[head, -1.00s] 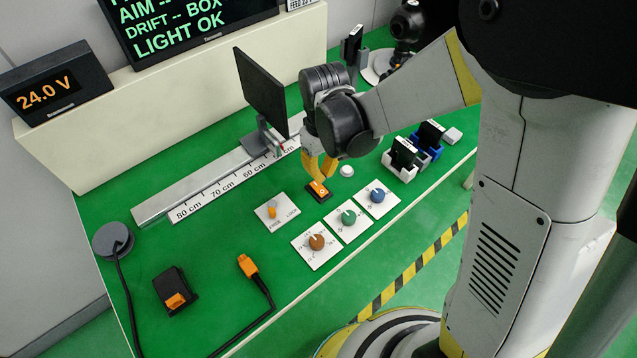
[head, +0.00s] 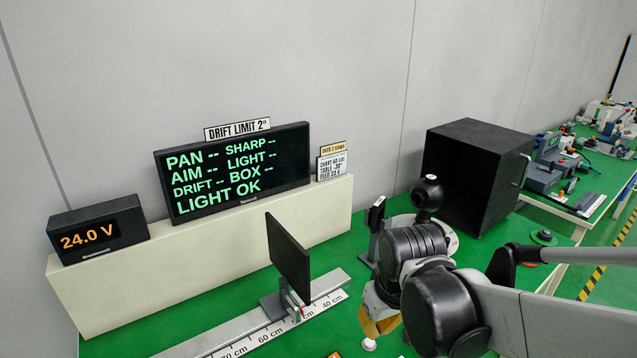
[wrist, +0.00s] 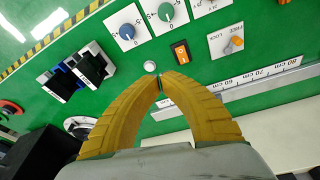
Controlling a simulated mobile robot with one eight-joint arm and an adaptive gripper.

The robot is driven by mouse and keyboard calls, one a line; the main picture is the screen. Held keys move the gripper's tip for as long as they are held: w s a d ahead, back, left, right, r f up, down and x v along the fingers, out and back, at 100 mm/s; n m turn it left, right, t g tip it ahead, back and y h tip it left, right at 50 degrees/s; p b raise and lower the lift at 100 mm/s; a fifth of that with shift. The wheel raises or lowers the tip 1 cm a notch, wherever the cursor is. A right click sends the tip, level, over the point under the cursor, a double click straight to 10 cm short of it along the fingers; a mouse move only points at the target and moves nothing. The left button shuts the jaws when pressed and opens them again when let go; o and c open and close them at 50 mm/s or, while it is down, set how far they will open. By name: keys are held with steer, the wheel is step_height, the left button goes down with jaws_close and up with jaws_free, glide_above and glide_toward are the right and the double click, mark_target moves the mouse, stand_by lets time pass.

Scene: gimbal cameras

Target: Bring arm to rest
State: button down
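My gripper (wrist: 161,77) has its two yellow fingers with their tips together and nothing visible between them. In the head view my gripper (head: 378,328) hangs above the green bench, low in the picture, with its tips partly cut from sight. The orange rocker switch (wrist: 180,53) lies just beyond the fingertips in the wrist view. A small white button (wrist: 150,66) is close beside the tips in the picture; it also shows in the head view (head: 369,345). Whether the tips touch anything is hard to tell, but they appear clear of the switch.
A black plate (head: 288,258) stands on the ruler rail (head: 250,335) left of my arm. A black box (head: 475,175) and a small camera (head: 428,195) stand behind it. Dials (wrist: 127,32) and black-topped modules (wrist: 90,68) sit on the bench. The screen (head: 235,170) reads LIGHT OK.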

steer(key=s+d+r+m+t, duration=0.4)
steer(key=s+d+r, duration=0.2)
steer(key=s+d, duration=0.1)
steer(key=shift+s+d+r, duration=0.2)
steer(key=shift+s+r, duration=0.1)
steer(key=shift+s, duration=0.25)
stand_by(0.3)
